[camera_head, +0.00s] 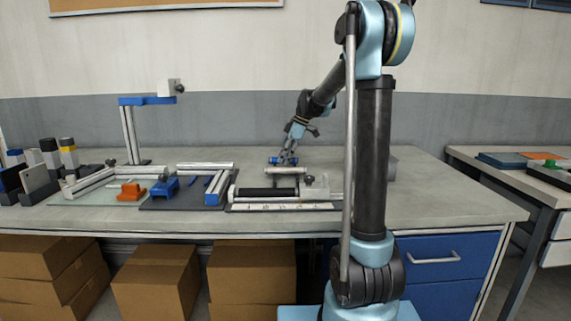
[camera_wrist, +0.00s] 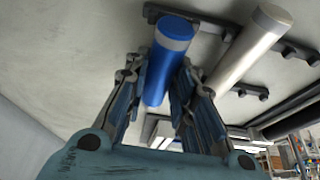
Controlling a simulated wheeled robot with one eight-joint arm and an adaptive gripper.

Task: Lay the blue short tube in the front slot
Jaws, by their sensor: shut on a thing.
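The blue short tube (camera_wrist: 160,70) has a pale grey band near its far end. My gripper (camera_wrist: 158,85) is shut on it, with one finger on each side. In the head view my gripper (camera_head: 288,154) is over the back middle of the bench, and the blue tube (camera_head: 276,161) shows small at its tips. A dark bracket (camera_wrist: 205,22) lies by the tube's banded end; I cannot tell whether the tube touches it. A pale tube (camera_wrist: 250,43) lies beside the blue one, across dark supports. It also shows in the head view (camera_head: 286,170), in front of the gripper.
A long black roller (camera_head: 267,194) and pale bars lie in front of the gripper. Blue and orange blocks (camera_head: 131,191) on mats and a blue-armed stand (camera_head: 133,135) are to the left. Bare bench (camera_head: 430,190) lies to the right of my arm.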

